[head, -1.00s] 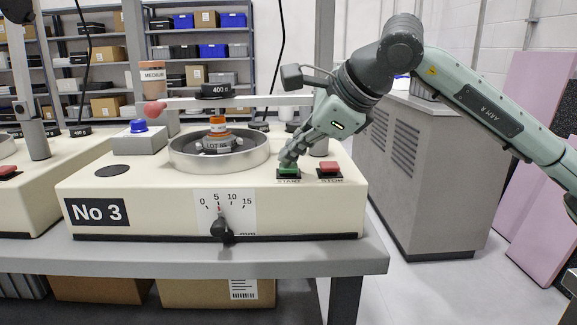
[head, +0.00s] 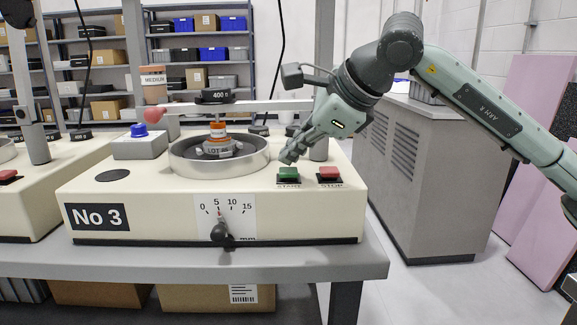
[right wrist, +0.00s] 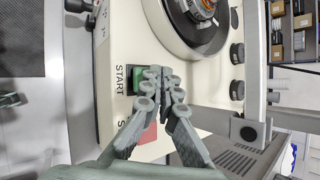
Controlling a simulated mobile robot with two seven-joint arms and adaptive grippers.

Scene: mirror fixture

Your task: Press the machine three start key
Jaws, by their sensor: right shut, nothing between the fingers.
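The green START key (head: 289,173) sits on the front right of the cream machine marked No 3 (head: 140,225). The red STOP key (head: 329,172) is just to its right. My right gripper (head: 287,157) is shut and empty, its fingertips a little above and behind the START key, seemingly apart from it. In the right wrist view the shut fingers (right wrist: 163,76) partly cover the green key (right wrist: 118,78) and the red key (right wrist: 150,130).
An overhead bar with a black 400 weight (head: 216,96) and a red ball (head: 167,124) crosses above the round pan (head: 180,164). A grey block with a blue knob (head: 139,146) stands left of the pan. A grey cabinet (head: 440,180) stands at the right.

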